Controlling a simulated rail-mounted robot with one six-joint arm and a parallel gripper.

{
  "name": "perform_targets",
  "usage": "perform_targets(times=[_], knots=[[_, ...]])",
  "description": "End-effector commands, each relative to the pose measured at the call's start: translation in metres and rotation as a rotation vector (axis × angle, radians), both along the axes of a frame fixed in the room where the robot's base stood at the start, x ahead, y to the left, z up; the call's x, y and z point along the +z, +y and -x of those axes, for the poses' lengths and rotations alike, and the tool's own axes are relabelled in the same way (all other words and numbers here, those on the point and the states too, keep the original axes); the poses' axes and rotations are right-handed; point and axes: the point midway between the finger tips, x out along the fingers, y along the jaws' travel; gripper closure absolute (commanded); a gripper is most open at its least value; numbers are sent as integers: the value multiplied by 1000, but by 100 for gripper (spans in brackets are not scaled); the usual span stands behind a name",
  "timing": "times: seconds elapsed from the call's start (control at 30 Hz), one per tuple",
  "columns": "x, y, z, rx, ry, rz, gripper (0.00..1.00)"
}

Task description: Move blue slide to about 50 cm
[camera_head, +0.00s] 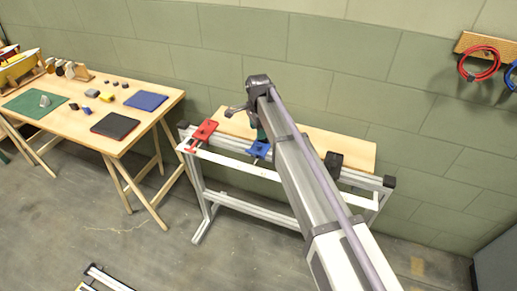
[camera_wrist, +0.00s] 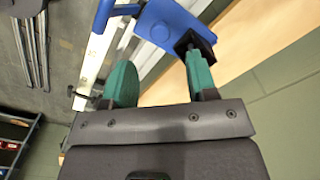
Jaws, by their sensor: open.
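The blue slide (camera_head: 259,149) sits on the aluminium rail (camera_head: 236,143) of the bench, just right of the red slide (camera_head: 204,131). In the wrist view the blue slide (camera_wrist: 172,24) is at the top, with a blue handle part reaching left and a small black block (camera_wrist: 196,42) at its lower right. My gripper (camera_wrist: 160,80) has two green fingers spread apart, with nothing clearly held between them. The blue slide lies just beyond the fingertips. In the head view my arm covers part of the rail, and the fingertips are mostly hidden.
A black block (camera_head: 333,163) is on the rail right of my arm. A wooden board (camera_head: 345,147) lies behind the rail. A wooden table (camera_head: 62,84) with mats and small blocks stands to the left. Red cable (camera_head: 480,64) hangs on the wall at right.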

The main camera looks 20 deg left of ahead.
Motion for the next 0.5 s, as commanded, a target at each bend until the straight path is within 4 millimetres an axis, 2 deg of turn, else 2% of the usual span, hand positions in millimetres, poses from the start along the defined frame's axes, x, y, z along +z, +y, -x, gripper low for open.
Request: perform_targets(times=[0.03,0.2,0.3,0.5], knots=[[-27,0,0,0,0,0,48],[-61,0,0,1,0,0,48],[-68,0,0,1,0,0,48],[-66,0,0,1,0,0,48]])
